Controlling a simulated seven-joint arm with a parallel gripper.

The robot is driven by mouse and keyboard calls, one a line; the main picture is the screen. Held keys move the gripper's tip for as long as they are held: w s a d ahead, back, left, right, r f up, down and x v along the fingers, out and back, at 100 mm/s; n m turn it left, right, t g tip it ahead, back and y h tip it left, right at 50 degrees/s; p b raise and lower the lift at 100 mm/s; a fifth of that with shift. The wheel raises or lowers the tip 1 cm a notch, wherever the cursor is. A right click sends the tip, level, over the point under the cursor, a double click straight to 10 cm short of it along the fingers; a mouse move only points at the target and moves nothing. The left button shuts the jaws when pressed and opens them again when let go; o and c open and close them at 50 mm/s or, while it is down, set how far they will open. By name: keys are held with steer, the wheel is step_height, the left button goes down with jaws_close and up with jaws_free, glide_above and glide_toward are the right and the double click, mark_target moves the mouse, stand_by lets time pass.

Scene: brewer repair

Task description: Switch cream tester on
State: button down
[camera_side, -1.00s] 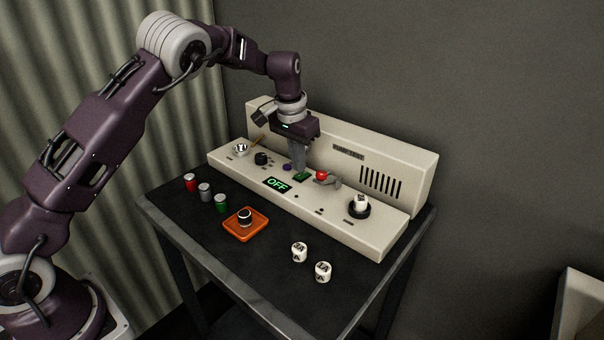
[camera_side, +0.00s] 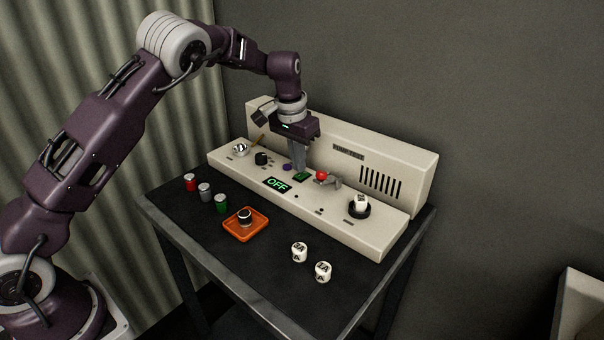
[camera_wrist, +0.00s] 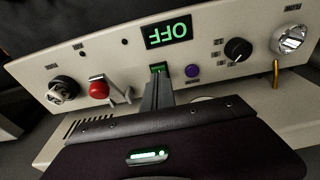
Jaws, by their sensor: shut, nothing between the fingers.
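The cream tester (camera_side: 376,228) is a long panel with a raised back on a dark table. Its display (camera_side: 277,184) reads OFF in green, and it shows upside down in the wrist view (camera_wrist: 167,31). My gripper (camera_side: 300,169) is shut and empty, pointing down at the panel. In the wrist view its fingertips (camera_wrist: 157,77) are at a small green button (camera_wrist: 158,68) and partly cover it; I cannot tell if they touch. The green button also shows in the side view (camera_side: 301,176).
A black dial (camera_wrist: 238,49) and a silver round fitting (camera_wrist: 289,39) are on the panel, with a socket holding a white piece (camera_side: 361,203) at its other end. On the table are red, grey and green cylinders (camera_side: 206,191), an orange tray (camera_side: 258,231) and two white pieces (camera_side: 299,251).

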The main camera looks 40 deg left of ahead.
mark_target(299, 176)
steer(key=shift+f, duration=0.85)
stand_by(0.3)
steer(key=shift+r, duration=3.55)
steer(key=s+d+r+t+h, duration=0.1)
steer(key=s+d+r, duration=0.1)
steer(key=s+r, duration=0.65)
steer(key=s+d+r+t, duration=0.1)
steer(key=s+r, duration=0.5)
steer(key=s, duration=0.5)
steer(key=s+d+f+t, duration=0.1)
steer(key=s+f, duration=0.1)
steer(key=s, duration=0.8)
steer(key=s+d+f+y, duration=0.1)
steer(key=s+f, duration=0.1)
steer(key=s, duration=0.8)
steer(key=shift+f+t, duration=0.15)
steer(key=shift+t, duration=0.25)
